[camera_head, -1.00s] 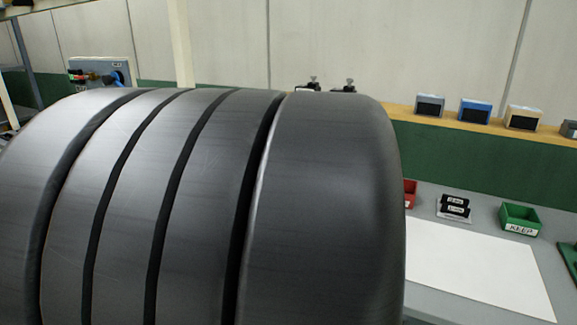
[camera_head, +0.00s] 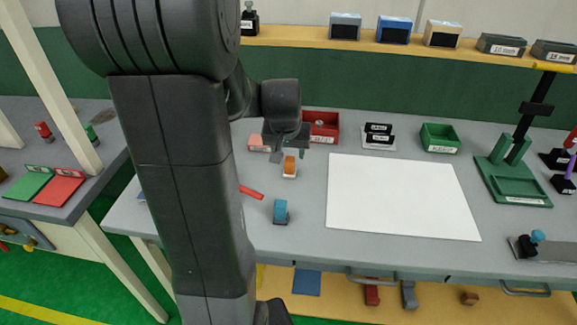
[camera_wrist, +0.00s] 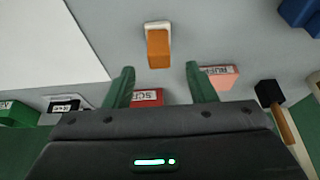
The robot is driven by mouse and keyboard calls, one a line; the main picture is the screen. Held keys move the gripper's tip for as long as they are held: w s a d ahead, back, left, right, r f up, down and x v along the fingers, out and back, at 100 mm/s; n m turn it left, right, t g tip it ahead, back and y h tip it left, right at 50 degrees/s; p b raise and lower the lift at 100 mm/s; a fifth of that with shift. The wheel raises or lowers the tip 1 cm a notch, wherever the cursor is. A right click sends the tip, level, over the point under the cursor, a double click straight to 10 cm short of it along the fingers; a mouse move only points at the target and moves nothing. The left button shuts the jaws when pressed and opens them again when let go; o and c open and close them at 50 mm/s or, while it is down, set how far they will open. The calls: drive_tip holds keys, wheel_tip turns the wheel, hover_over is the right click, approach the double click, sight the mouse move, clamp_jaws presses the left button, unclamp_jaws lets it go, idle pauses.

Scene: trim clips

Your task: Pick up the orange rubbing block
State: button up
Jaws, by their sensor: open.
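The orange rubbing block (camera_head: 290,165) stands on the grey table, left of the white sheet, with a pale end or base. It also shows in the wrist view (camera_wrist: 158,47), upper middle, just beyond the gap between my fingers. My gripper (camera_wrist: 160,71) is open and empty, its green fingers spread with the block ahead of them and apart from both. In the head view my gripper (camera_head: 284,150) hangs just behind the block, partly hidden by my own arm.
A pink block (camera_head: 259,143) and a red bin (camera_head: 322,126) are close behind the orange block. A red stick (camera_head: 251,192) and a blue block (camera_head: 280,211) lie nearer the front. The white sheet (camera_head: 400,198) is bare. A green bin (camera_head: 440,138) stands further right.

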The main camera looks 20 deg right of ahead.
sight(290, 158)
drive_tip(key=shift+p+x, duration=0.3)
drive_tip(key=shift+x, duration=3.05)
drive_tip(key=c, duration=1.1)
